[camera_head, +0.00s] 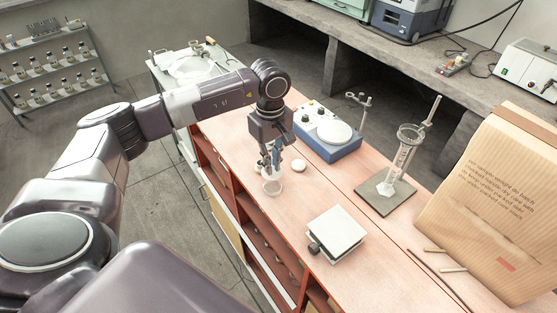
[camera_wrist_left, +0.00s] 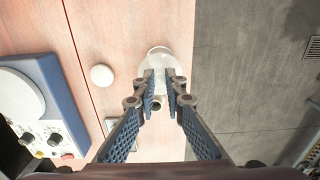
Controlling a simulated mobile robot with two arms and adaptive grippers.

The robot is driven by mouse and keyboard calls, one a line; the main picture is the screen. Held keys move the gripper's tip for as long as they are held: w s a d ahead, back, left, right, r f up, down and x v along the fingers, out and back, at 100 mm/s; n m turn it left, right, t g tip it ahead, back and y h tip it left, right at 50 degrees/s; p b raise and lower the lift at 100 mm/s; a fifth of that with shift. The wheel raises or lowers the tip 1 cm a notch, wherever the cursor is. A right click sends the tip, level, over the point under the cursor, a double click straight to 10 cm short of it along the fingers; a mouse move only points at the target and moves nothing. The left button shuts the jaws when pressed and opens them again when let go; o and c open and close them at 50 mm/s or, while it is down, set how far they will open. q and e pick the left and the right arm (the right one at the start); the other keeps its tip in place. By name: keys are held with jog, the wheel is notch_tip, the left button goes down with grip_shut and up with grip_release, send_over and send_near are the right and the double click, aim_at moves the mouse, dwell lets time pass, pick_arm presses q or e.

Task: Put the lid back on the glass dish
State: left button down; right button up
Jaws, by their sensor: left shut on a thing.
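The glass dish (camera_head: 272,187) is a small, clear round vessel standing on the wooden bench near its left edge. My left gripper (camera_head: 270,165) points down just above it. Its fingers are shut on a small clear piece, which I take to be the lid. The lid is mostly hidden by the fingers, and I cannot tell whether it touches the dish. In the left wrist view, pale glass (camera_wrist_left: 158,57) shows just beyond the fingertips of the left gripper (camera_wrist_left: 165,88). My right gripper is not in view.
A small white disc (camera_head: 298,165) lies right of the dish. Behind it is a blue device (camera_head: 327,135) with a round white plate.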

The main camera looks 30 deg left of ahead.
pick_arm(q)
jog(key=shift+f, duration=0.45)
jog(key=shift+f+b, duration=0.75)
jog(key=shift+f, duration=0.45)
jog(key=shift+f+b, duration=1)
jog(key=shift+f, duration=0.2)
jog(key=shift+r, duration=0.1)
jog(key=shift+b, duration=0.4)
jog(key=shift+f+b, duration=0.25)
jog(key=shift+b, duration=0.25)
